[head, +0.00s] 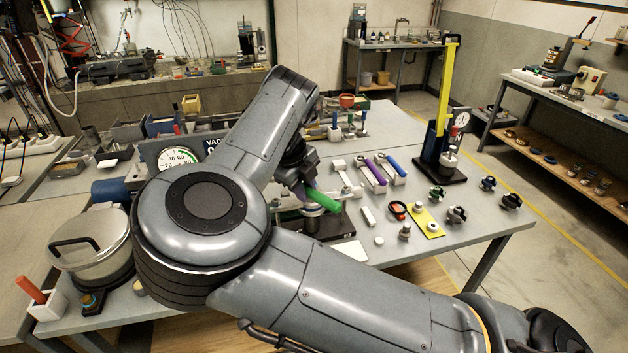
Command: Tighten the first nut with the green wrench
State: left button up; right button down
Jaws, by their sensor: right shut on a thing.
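My right arm reaches in from the lower right and bends across the middle of the head view. Its gripper (304,188) is shut on the green wrench (323,200), whose bright green handle slopes down to the right. The wrench is over a round metal fixture on a dark base (335,224), near the table's front edge. My arm hides much of this fixture. I cannot make out the first nut or whether the wrench touches it. My left gripper is not in view.
Wrenches with purple (375,172) and blue (392,165) handles lie on white rests to the right. A yellow plate (427,222), black-and-metal fittings (456,214) and a tall yellow-topped stand (441,135) are further right. A lidded metal pot (90,240) stands at left.

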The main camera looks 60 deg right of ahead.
jog(key=shift+w+a+f+m, duration=0.1)
jog(key=shift+w+f+m, duration=0.15)
jog(key=shift+m, duration=0.05)
dwell(0.4)
notch_tip(320, 180, down, 6)
jog(key=b, duration=0.2)
jog(key=shift+r+b, duration=0.1)
jog(key=shift+b, duration=0.25)
dwell(0.4)
dwell(0.7)
jog(key=shift+p, duration=0.45)
